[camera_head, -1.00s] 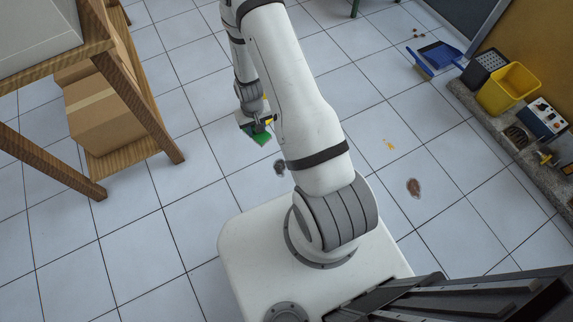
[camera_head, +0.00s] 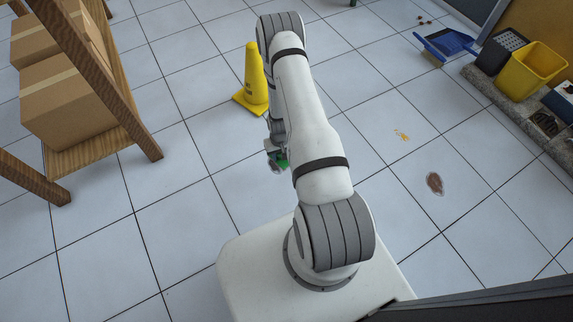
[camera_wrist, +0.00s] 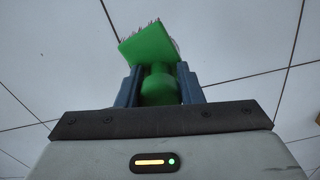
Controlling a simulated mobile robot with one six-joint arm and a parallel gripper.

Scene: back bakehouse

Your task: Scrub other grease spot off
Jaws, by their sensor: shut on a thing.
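My gripper (camera_head: 275,150) is shut on a green scrub brush (camera_head: 282,161). In the wrist view the brush (camera_wrist: 148,43) stands between the blue fingers (camera_wrist: 158,85), its bristles mostly hidden behind its green block. In the head view the brush is low over the floor, at a dark grease spot (camera_head: 275,168) that it and my gripper largely hide. I cannot tell whether the bristles touch the floor. A brown grease spot (camera_head: 435,183) lies in plain view on the tiles right of my arm.
A yellow cone (camera_head: 253,80) stands just beyond my gripper. A wooden rack (camera_head: 85,152) with cardboard boxes is at left. A small orange stain (camera_head: 402,135), a blue dustpan (camera_head: 447,44), dark crumbs (camera_head: 425,20) and a yellow bin (camera_head: 535,66) are at right.

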